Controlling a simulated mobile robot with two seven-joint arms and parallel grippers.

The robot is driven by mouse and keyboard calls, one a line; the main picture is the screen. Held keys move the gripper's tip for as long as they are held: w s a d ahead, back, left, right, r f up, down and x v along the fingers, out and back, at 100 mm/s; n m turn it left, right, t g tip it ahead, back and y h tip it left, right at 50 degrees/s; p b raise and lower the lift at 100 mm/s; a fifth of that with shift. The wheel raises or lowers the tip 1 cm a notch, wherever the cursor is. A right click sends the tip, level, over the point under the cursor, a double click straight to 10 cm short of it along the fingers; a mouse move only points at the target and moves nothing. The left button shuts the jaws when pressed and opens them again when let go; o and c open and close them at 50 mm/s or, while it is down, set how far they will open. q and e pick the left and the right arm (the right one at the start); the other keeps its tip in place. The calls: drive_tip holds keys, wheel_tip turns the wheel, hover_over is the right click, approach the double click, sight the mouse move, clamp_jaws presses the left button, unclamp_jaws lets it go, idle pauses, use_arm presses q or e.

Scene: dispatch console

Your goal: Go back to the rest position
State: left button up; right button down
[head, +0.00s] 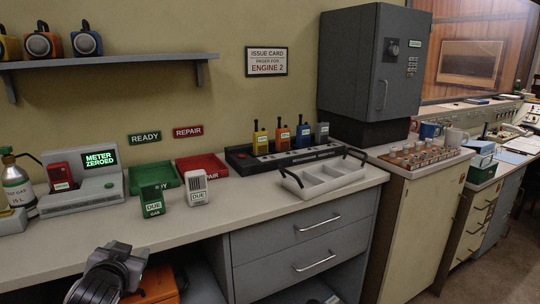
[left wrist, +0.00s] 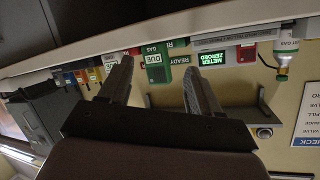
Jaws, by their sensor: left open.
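My left gripper (head: 120,262) is low at the front left in the head view, in front of the counter edge. It is open and empty. In the left wrist view its two dark fingers (left wrist: 158,70) stand apart with nothing between them; the scene there is upside down. The green meter labelled DUE GAS (head: 152,201) stands on the counter (head: 250,205) beyond the gripper, and shows in the wrist view (left wrist: 156,65) too. My right gripper is not in view.
The grey station (head: 85,200) reads METER ZEROED and holds a red meter (head: 60,177). A white meter (head: 197,190), green tray (head: 140,181), red tray (head: 203,160), charger with several radios (head: 245,158) and two-handled pale tray (head: 320,181) occupy the counter. An orange box (head: 155,287) sits below.

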use_arm(q)
drive_tip(key=s+d+f+m+g+h+p, duration=0.15)
drive_tip(key=s+d+f+h, duration=0.35)
drive_tip(key=s+f, duration=0.75)
drive_tip(key=s+d+f+g, duration=0.1)
drive_tip(key=s+d+f, duration=0.2)
drive_tip(key=s+f, duration=0.2)
drive_tip(key=s+d+f+p, duration=0.1)
drive_tip(key=s+f, duration=0.4)
drive_tip(key=s, duration=0.5)
drive_tip(key=shift+s+d+g+h, duration=0.2)
drive_tip(key=shift+d+g+h, duration=0.2)
drive_tip(key=shift+d, duration=0.5)
